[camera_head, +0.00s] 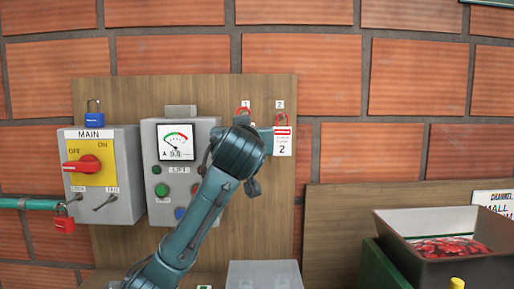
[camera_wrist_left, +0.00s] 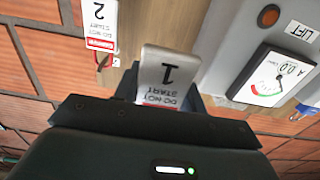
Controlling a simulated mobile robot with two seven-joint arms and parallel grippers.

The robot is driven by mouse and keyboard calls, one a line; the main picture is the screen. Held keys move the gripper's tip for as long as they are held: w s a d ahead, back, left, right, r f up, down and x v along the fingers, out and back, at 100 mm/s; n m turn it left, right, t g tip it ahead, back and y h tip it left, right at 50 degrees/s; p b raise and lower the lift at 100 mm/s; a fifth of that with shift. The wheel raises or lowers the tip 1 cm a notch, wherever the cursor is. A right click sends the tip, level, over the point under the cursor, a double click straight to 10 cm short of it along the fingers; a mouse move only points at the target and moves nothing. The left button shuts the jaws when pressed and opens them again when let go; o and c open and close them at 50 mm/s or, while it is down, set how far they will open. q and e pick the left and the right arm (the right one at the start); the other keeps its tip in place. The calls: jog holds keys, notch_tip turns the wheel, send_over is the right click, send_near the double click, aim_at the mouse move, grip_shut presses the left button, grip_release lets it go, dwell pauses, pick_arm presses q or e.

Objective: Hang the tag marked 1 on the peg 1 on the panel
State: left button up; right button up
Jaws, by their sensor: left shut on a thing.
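The tag marked 1 (camera_wrist_left: 160,62) is white and shows upside down in the left wrist view, between the fingers of my left gripper (camera_wrist_left: 168,98), which is shut on it. In the head view my left gripper (camera_head: 262,138) is up against the panel (camera_head: 180,92) and its wrist hides the tag. A red loop (camera_head: 243,110) shows just above the wrist, under the panel's label 1 (camera_head: 246,104). Peg 1 itself is hidden, so I cannot tell whether the loop is around it. My right gripper is not in view.
The tag marked 2 (camera_head: 282,145) hangs under label 2 (camera_head: 280,104), close to the right of my gripper. The meter box (camera_head: 178,165) and MAIN switch box (camera_head: 100,175) stand to the left. A bin of red fruit (camera_head: 445,235) is at lower right.

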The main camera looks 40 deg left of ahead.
pick_arm(q)
jog(key=f+x, duration=0.1)
jog(key=x, duration=0.8)
jog(key=shift+f, duration=0.25)
dwell(0.8)
dwell(0.3)
jog(key=o, duration=1.1)
